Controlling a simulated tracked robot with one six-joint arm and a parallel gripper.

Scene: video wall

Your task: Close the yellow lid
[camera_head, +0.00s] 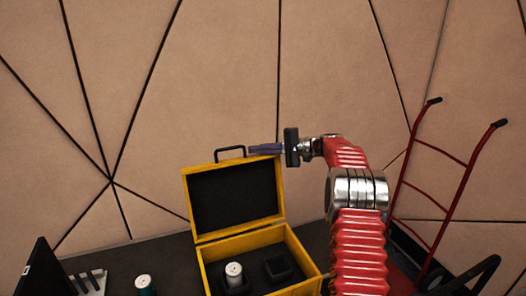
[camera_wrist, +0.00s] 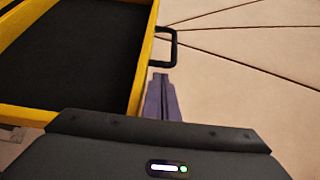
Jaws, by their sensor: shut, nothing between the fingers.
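The yellow lid (camera_head: 190,206) stands open and roughly upright at the back of the yellow box (camera_head: 313,268) in the head view. Its inside is black, and a black handle (camera_head: 230,150) sticks up from its top edge. In the wrist view the lid (camera_wrist: 146,52) fills the upper left, with the handle (camera_wrist: 174,48) beside it. My gripper (camera_head: 252,149) is shut and empty, its fingers pointing left at the top right of the lid, close to the handle. The shut fingers also show in the wrist view (camera_wrist: 161,82). I cannot tell whether they touch the lid.
The box holds a white-topped canister (camera_head: 234,270) beside an empty black slot (camera_head: 277,268). Another canister (camera_head: 143,283) stands left of the box, near a dark panel (camera_head: 44,272). A red hand truck (camera_head: 440,160) stands at the right. A panelled wall (camera_head: 120,90) lies behind.

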